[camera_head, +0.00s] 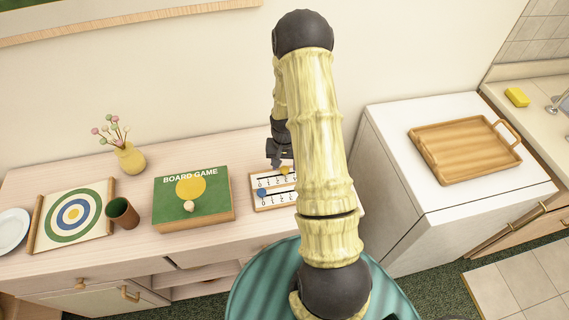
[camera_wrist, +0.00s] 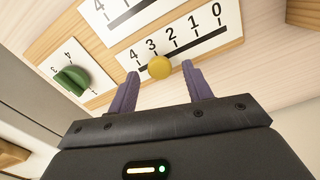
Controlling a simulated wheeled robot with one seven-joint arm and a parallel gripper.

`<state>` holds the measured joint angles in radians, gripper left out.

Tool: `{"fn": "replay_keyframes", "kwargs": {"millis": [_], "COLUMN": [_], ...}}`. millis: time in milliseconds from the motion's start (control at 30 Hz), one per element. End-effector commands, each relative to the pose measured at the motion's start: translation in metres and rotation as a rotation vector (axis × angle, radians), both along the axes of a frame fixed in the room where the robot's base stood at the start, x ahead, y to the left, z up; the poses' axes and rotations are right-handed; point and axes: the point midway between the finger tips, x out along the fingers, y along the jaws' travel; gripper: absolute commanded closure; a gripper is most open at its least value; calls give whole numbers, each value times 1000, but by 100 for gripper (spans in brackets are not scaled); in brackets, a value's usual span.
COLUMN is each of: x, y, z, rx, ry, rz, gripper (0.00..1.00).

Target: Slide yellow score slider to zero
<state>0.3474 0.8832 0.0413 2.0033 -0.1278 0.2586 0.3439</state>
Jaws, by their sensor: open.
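The white score board (camera_head: 258,181) with a wooden frame lies on the cabinet, partly hidden by my arm. In the wrist view its number strip (camera_wrist: 200,33) reads 4, 3, 2, 1, 0 from left to right beside a dark slot. The round yellow score slider (camera_wrist: 159,67) stands over the slot near the 3 mark, toward the 4 end. It also shows in the head view (camera_head: 285,171). My gripper (camera_wrist: 159,75) is open, with one finger on each side of the yellow slider; whether either finger touches it is unclear.
A blue slider (camera_head: 262,192) sits on the board. A green knob (camera_wrist: 72,78) is at left in the wrist view. The green board game box (camera_head: 213,208) stands left of the board. A white appliance (camera_head: 390,150) with a wooden tray (camera_head: 465,150) stands right.

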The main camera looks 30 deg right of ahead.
Motion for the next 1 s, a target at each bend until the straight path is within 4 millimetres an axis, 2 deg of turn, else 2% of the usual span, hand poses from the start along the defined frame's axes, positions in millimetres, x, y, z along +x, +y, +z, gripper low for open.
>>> {"fn": "replay_keyframes", "kwargs": {"millis": [133,400,667,1000], "x": [0,0,0,3], "y": [0,0,0,4], "z": [-8,-9,-9,-9], "rx": [0,-1,0,-1], "ry": [0,-1,-1,-3], "rz": [0,0,0,-9], "gripper": [50,50,100,100]}}
